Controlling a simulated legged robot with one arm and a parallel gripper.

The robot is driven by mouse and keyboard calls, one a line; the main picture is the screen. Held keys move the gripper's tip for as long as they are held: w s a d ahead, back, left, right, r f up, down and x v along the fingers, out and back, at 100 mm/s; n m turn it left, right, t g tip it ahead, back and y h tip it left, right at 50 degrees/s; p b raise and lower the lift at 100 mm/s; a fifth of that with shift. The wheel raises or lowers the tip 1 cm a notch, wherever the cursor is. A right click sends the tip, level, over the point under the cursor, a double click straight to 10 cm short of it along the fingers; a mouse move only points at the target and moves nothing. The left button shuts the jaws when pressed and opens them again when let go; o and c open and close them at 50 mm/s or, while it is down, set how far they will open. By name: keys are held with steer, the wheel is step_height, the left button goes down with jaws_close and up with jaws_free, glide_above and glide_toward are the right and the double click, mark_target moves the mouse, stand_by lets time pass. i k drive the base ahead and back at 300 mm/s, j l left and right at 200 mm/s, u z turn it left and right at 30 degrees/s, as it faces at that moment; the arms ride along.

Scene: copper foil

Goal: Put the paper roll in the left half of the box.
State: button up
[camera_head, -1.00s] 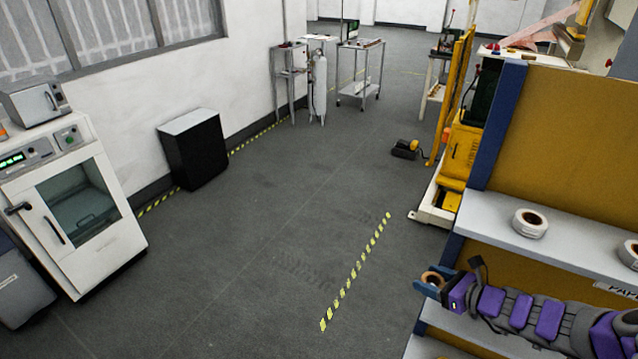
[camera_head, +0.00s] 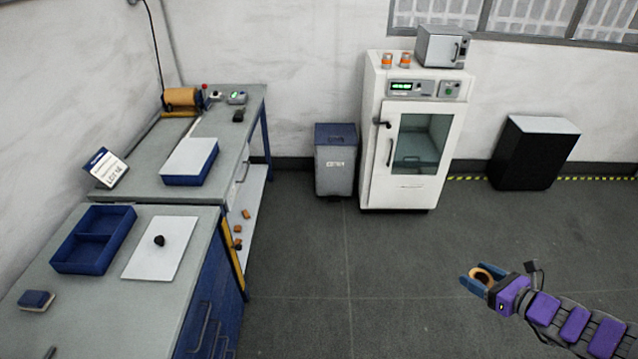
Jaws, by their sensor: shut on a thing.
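My gripper (camera_head: 477,281) is at the lower right, shut on a paper roll (camera_head: 489,273) with a tan, ring-like end, and holds it above the open floor. A blue open box (camera_head: 93,240) with a divider sits on the near grey bench at the left. Its compartments look empty. The box is far to the left of my gripper, across the floor.
The bench (camera_head: 95,311) also bears a white sheet (camera_head: 160,247) with a small black object and a small blue block (camera_head: 36,300). A bin (camera_head: 336,160) and a white oven-like cabinet (camera_head: 412,135) stand by the wall. The floor between is clear.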

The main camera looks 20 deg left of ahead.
mark_target(94, 251)
steer(key=i+j+u, duration=0.5)
steer(key=i+u, duration=0.3)
steer(key=i, duration=0.25)
steer(key=i+u, duration=0.4)
steer(key=i, duration=0.15)
steer(key=i+l+u, duration=0.15)
steer(key=i+u, duration=0.25)
steer(key=i, duration=0.15)
steer(key=i+u, duration=0.1)
steer(key=u, duration=0.3)
steer(key=i+u, duration=0.15)
steer(key=u, duration=0.25)
steer(key=i+u, duration=0.1)
steer(key=u, duration=0.35)
steer(key=i+u, duration=0.15)
steer(key=u, duration=0.25)
steer(key=i+l+u, duration=0.1)
steer(key=u, duration=0.15)
steer(key=i+l+u, duration=0.1)
steer(key=u, duration=0.2)
steer(key=i, duration=0.1)
